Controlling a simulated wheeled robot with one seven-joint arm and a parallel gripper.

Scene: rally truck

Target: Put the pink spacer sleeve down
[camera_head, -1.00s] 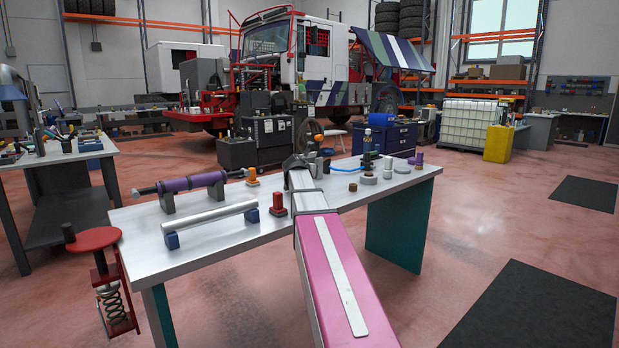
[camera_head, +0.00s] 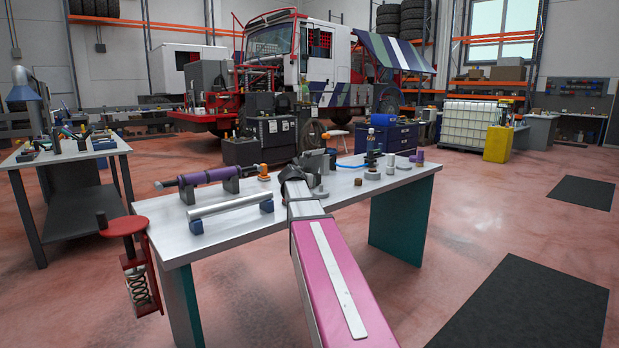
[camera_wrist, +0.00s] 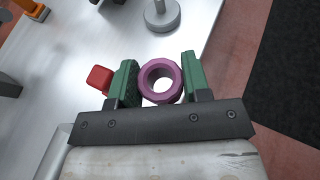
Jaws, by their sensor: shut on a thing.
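My gripper (camera_wrist: 160,80) has green pads and is shut on the pink spacer sleeve (camera_wrist: 160,98), a purple-pink ring seen end-on in the wrist view. The pads stand at its left and right sides. It is over the pale workbench top, near the bench edge; its height above the surface is hard to tell. In the head view the sleeve cannot be made out, and my pink arm covers the middle of the workbench (camera_head: 225,235).
In the wrist view a red piece (camera_wrist: 99,78) stands just left of the left pad. A grey stepped disc (camera_wrist: 162,22) stands ahead. A purple cylinder on stands (camera_head: 205,178) and a silver bar (camera_head: 228,207) occupy the bench's left. Small parts stand at its right.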

